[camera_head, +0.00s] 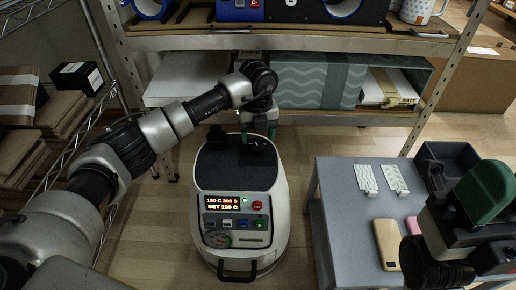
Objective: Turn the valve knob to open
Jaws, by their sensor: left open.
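A white, rounded machine (279,205) with a black top stands on the floor in the middle, with a lit display on its front panel. Two small dark, rounded parts stick up at the back of its top. One (217,137) is at the left; the other (258,144) is under my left gripper. I cannot tell which is the valve knob. My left gripper (259,131) points down over the back right of the top, open, green fingertips apart. Whether it touches the dark part is unclear. My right gripper (487,195) is at the lower right, close to the camera and partly cut off.
A grey side table (345,213) at the right holds two white patterned pieces, a tan phone-like item (387,244) and a dark tray (446,163). A shelf with boxes (318,80) stands behind the machine. A wire rack with cartons is at the left.

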